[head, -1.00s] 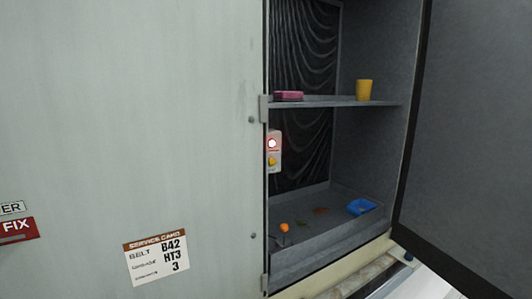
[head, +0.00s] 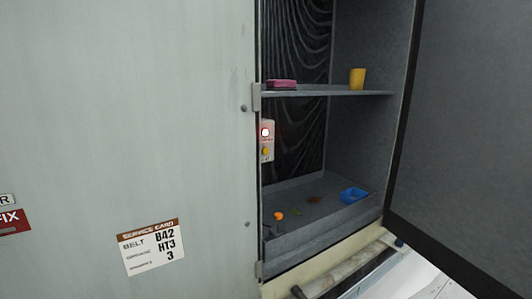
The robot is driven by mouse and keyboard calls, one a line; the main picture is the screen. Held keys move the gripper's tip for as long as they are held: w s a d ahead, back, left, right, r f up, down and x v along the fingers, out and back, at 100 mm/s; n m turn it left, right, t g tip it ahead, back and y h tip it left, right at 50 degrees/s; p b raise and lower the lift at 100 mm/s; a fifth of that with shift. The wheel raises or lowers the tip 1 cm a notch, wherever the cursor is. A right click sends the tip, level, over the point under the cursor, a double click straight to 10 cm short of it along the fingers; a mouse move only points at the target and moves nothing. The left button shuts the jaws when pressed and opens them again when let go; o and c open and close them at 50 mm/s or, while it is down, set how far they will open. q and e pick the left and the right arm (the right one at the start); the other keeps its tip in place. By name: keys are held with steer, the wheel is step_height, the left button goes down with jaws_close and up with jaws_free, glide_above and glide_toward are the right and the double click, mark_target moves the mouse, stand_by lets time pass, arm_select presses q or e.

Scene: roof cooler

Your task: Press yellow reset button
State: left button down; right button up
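The yellow reset button (head: 265,152) is a small yellow knob low on a pale control box (head: 268,140). The box sits just inside the left edge of the open cooler compartment. A red lit lamp (head: 265,132) glows above the button. Neither of my grippers shows in the head view.
A shelf (head: 330,91) holds a pink block (head: 282,85) and a yellow cup (head: 357,78). The compartment floor holds a blue tray (head: 354,195), an orange-topped item (head: 279,216) and small debris. The open door (head: 468,140) stands at right; a service card (head: 151,247) is on the left panel.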

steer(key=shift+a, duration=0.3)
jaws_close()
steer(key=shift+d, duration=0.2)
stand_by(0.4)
